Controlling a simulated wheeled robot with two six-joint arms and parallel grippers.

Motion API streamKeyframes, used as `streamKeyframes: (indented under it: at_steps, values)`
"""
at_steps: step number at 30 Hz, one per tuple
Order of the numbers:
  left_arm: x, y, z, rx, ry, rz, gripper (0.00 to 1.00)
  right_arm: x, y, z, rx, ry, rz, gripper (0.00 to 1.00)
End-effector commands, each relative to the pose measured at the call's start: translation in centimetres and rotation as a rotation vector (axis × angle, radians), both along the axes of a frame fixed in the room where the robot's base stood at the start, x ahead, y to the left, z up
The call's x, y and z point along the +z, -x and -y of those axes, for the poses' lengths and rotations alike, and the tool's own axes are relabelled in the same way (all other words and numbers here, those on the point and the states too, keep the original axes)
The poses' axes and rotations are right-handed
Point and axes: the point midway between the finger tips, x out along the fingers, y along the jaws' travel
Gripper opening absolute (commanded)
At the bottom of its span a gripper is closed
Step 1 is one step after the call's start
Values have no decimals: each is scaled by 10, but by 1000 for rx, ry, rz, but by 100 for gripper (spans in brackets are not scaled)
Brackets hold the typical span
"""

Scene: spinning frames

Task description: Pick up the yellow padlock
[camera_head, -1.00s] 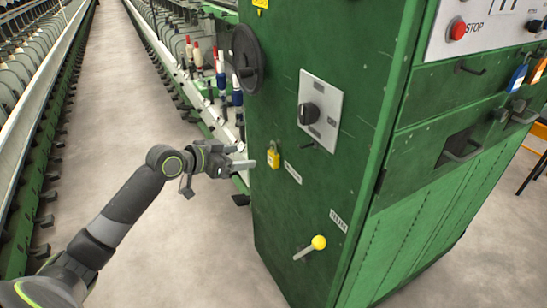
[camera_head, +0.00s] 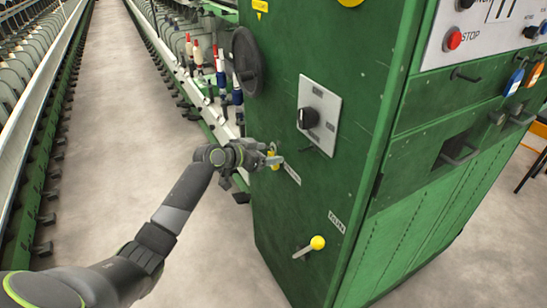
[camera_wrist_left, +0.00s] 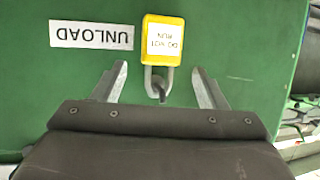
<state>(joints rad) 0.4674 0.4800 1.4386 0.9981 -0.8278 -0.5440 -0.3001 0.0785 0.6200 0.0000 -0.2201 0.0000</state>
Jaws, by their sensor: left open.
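The yellow padlock (camera_wrist_left: 162,42) hangs on the green cabinet panel. In the left wrist view it shows a white label reading "DO NOT RUN", with its metal shackle on a dark hook. My left gripper (camera_wrist_left: 160,80) is open, one finger on each side of the shackle, with the padlock's body just beyond the fingertips. In the head view my left gripper (camera_head: 276,158) is at the panel and partly covers the padlock (camera_head: 272,154). My right gripper is not in view.
An "UNLOAD" label (camera_wrist_left: 91,35) is beside the padlock. The green cabinet (camera_head: 330,180) carries a rotary switch (camera_head: 309,118), a black handwheel (camera_head: 247,60) and a yellow-knobbed lever (camera_head: 317,242). Spinning frames line the aisle, whose grey floor (camera_head: 120,130) is clear.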

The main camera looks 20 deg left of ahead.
Motion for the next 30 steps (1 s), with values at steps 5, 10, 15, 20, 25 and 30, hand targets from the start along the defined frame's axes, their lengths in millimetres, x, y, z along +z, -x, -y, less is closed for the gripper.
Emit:
streamKeyframes:
  at_steps: [5,10,15,20,25,30]
  values:
    - [-3,-7,4,0,-1,0,66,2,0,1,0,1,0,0]
    - [-4,-7,4,0,-1,0,66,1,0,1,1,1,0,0]
    - [-4,-7,4,0,-1,0,49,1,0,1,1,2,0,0]
    - [-4,-7,4,0,-1,0,28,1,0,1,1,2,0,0]
    - [-3,-7,4,0,-1,0,16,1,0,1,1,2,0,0]
    - [-3,-7,4,0,-1,0,16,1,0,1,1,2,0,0]
